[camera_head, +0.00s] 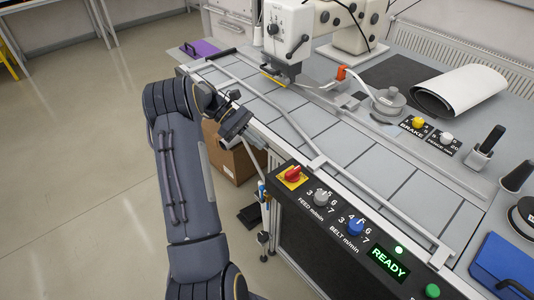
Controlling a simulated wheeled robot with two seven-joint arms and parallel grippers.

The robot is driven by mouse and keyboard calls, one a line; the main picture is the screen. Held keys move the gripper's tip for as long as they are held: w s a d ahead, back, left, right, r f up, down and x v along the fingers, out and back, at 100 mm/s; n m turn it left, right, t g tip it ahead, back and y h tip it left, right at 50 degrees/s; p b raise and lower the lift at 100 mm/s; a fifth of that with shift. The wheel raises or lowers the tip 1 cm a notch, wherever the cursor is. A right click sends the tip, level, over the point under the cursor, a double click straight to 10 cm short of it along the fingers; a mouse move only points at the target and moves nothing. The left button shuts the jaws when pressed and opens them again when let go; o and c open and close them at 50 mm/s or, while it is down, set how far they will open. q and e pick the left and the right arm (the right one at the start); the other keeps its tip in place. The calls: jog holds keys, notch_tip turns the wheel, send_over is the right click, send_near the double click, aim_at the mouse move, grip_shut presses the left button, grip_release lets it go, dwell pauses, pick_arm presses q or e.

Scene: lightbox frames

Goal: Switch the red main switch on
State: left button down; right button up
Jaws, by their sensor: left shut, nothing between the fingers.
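The red main switch (292,174) is a rotary knob on a yellow plate (284,184). It sits at the left end of the black control panel (345,243) on the front of the machine. Its handle lies slanted, and I cannot read an on or off mark. My left gripper (259,144) is beyond the panel's left end, above and left of the switch in the picture and apart from it. It is small and dark here; its fingers are shut and empty. My right gripper is not in view.
To the switch's right are a grey feed knob (320,197), a blue belt knob (355,227), a lit green READY display (388,263) and a green button (432,291). A cardboard box (233,158) stands below the machine edge. The floor (85,180) at left is clear.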

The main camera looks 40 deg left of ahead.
pick_arm(q)
jog(key=shift+w+v, duration=0.2)
jog(key=shift+v, duration=1.6)
jog(key=s+d+r+m+y, duration=0.5)
jog(key=d+r+m, duration=0.4)
jog(key=d, duration=0.6)
jog(key=s+d+f+m+t+y, duration=0.3)
jog(key=s+d+m, duration=0.6)
jog(key=s, duration=0.7)
jog(key=d, duration=0.2)
jog(key=shift+d+f+m, duration=0.25)
jog(key=shift+d+m, duration=0.05)
jog(key=shift+d, duration=0.1)
